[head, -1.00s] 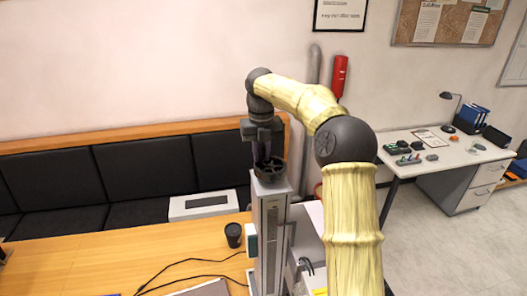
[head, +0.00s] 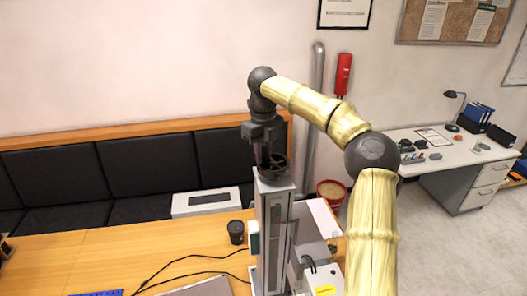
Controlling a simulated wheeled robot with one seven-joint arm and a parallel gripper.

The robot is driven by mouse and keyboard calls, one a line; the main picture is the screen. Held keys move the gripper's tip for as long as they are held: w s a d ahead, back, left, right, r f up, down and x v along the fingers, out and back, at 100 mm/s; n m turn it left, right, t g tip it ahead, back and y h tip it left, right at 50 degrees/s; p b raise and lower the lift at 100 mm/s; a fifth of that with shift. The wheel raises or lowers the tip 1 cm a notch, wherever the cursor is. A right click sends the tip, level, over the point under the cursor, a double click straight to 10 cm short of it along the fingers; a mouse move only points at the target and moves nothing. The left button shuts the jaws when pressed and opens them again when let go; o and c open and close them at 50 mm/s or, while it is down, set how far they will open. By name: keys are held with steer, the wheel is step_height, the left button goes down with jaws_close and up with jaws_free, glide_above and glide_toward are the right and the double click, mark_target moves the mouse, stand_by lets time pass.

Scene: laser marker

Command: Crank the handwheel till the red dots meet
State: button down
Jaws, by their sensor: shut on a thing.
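The black handwheel (head: 276,171) sits on top of the laser marker's grey upright column (head: 274,225), in the middle of the head view. My gripper (head: 265,160) reaches down onto the wheel from above and is shut on it at its left part, probably a crank handle that the fingers hide. The red dots do not show in this view.
A black cup (head: 236,232) stands on the wooden table (head: 70,255) left of the column, with dark cables in front. A white box with a yellow label (head: 323,290) is right of the column. A red bucket (head: 331,192) stands behind.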

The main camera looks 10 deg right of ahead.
steer(key=shift+s+f+n, duration=0.1)
steer(key=shift+s+n, duration=0.1)
steer(key=shift+n, duration=0.7)
steer(key=c, duration=1.3)
jaws_free()
steer(key=shift+w+d+m, duration=0.1)
steer(key=shift+w+m, duration=0.15)
steer(key=shift+m, duration=0.8)
steer(key=shift+w+m, duration=0.2)
steer(key=shift+m, duration=0.85)
